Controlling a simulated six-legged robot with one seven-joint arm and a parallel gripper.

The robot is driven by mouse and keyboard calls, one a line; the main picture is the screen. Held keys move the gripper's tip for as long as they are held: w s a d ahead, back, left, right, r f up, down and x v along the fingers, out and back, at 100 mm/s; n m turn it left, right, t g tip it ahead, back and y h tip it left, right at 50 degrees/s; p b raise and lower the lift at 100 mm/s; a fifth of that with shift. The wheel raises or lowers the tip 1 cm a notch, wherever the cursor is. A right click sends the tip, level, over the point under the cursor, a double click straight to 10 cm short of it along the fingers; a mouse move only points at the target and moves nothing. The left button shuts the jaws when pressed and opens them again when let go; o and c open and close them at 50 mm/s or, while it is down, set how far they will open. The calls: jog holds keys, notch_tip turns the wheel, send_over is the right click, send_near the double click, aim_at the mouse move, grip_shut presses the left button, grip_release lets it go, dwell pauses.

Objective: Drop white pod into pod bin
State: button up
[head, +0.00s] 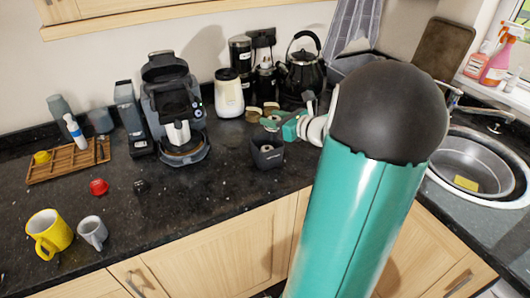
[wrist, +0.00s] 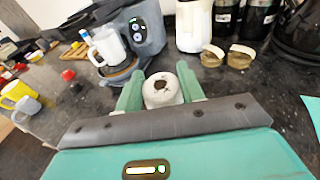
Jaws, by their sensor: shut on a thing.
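The white pod (wrist: 163,92), with a dark patch in its middle, sits between the two teal fingers of my gripper (wrist: 160,84) in the wrist view. My gripper is shut on it. In the head view my gripper (head: 274,123) is over the counter, just above and behind the pod bin in the picture; the pod cannot be made out clearly there. The pod bin (head: 268,160) is a small dark square container on the counter, with something pale inside its opening. I cannot make out the bin in the wrist view.
The coffee machine (head: 172,108) stands left of the bin, and a white canister (head: 229,94) and kettle (head: 303,72) stand behind. A red pod (head: 98,187), a black pod (head: 141,186), a yellow mug (head: 50,234) and a grey mug (head: 93,233) are further left.

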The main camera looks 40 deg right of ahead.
jog(key=shift+f, duration=0.55)
jog(key=shift+w, duration=0.1)
jog(key=o, duration=1)
jog(key=v, duration=1.4)
jog(key=shift+a, duration=0.1)
